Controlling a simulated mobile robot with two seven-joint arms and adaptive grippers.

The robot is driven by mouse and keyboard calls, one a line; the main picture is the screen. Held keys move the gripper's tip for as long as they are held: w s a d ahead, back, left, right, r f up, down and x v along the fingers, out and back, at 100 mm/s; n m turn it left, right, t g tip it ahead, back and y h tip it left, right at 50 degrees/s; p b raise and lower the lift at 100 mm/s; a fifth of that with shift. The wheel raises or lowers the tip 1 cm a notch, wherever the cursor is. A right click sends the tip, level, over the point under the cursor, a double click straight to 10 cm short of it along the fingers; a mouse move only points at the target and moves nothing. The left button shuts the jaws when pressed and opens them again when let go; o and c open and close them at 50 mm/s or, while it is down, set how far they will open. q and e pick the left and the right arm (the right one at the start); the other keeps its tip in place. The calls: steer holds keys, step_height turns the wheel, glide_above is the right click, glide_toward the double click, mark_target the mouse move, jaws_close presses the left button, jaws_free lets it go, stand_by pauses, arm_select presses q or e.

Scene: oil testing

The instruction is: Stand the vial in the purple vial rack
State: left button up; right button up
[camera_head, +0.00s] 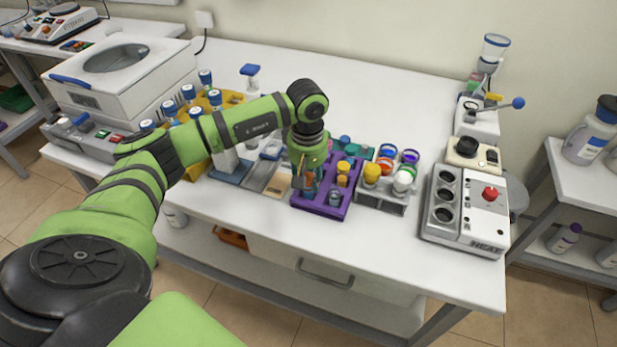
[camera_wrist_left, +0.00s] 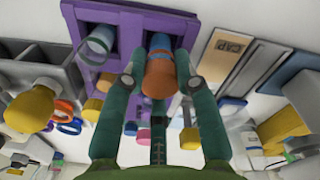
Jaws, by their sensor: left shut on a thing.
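The purple vial rack (camera_head: 321,212) stands near the table's front edge, and it also shows in the left wrist view (camera_wrist_left: 131,32). My left gripper (camera_head: 304,181) is at the rack's left side, pointing down. It is shut on an orange-capped vial (camera_wrist_left: 160,72), whose blue-grey body points into the rack's frame. I cannot tell how deep the vial sits or whether it touches the rack's base. Another grey vial (camera_head: 335,196) stands in the rack beside it, and orange-capped vials (camera_head: 343,168) stand behind. My right gripper is not in view.
A grey holder (camera_head: 385,205) with colour-capped jars stands right of the rack. Farther right is a heating block (camera_head: 463,215). Several blue-capped bottles (camera_head: 190,93) and a white bath (camera_head: 120,80) are at left. The table's back middle (camera_head: 390,100) is clear.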

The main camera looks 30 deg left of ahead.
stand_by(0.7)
arm_select(q)
steer(key=o, duration=1.1)
steer(key=shift+r, duration=0.15)
step_height(320, 180, up, 12)
steer(key=shift+s+f, duration=0.1)
steer(key=shift+s, duration=0.05)
